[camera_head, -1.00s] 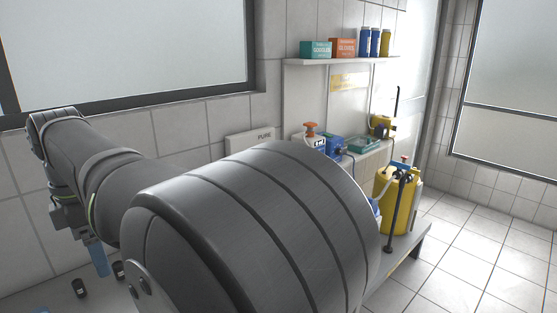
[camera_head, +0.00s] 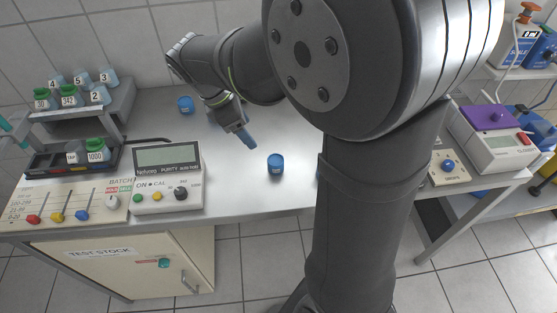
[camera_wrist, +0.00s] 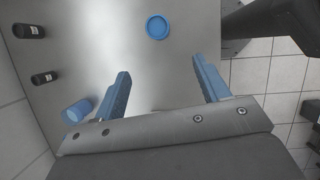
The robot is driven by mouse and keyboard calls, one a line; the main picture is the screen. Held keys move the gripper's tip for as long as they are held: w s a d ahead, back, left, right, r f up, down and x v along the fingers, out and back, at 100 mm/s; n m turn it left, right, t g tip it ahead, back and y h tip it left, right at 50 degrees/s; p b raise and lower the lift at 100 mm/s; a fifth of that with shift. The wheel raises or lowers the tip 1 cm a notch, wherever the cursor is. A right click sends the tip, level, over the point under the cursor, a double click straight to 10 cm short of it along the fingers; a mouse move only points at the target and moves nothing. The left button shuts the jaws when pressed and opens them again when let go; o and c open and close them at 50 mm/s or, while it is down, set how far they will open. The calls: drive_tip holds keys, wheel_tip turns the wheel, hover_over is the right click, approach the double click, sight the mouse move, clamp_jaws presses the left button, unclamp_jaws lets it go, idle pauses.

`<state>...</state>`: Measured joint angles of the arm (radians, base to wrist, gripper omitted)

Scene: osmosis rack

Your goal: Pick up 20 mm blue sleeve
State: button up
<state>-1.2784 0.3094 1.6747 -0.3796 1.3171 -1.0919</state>
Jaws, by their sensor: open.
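Blue cylindrical pieces stand on the metal bench; I cannot tell which is the 20 mm sleeve. One blue cylinder (camera_head: 275,164) is near the bench's front edge, and another blue cylinder (camera_head: 185,104) is at the back left. A blue sliver shows beside my arm, mostly hidden. My gripper (camera_head: 248,137) is above the bench between the two cylinders. In the wrist view, my gripper (camera_wrist: 161,67) has its blue fingers apart with nothing between them. A round blue piece (camera_wrist: 158,27) is beyond the fingertips, and a blue cylinder (camera_wrist: 77,114) is outside the left finger.
Two small black cylinders (camera_wrist: 28,31) are at the wrist view's left. A purity meter (camera_head: 167,177), a slider panel (camera_head: 72,203) and a rack of numbered bottles (camera_head: 75,105) fill the bench's left. A purple-topped device (camera_head: 487,137) is at right. The bench middle is mostly clear.

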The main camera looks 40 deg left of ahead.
sight(273, 160)
drive_tip(key=x, duration=1.1)
drive_tip(key=shift+w+d+f, duration=0.15)
drive_tip(key=shift+f, duration=0.2)
drive_tip(key=shift+w+x, duration=0.15)
drive_tip(key=shift+x, duration=1.2)
drive_tip(key=shift+w+x, duration=0.2)
drive_tip(key=shift+x, duration=1.2)
drive_tip(key=shift+r, duration=0.15)
drive_tip(key=shift+s, duration=0.1)
drive_tip(key=c, duration=1)
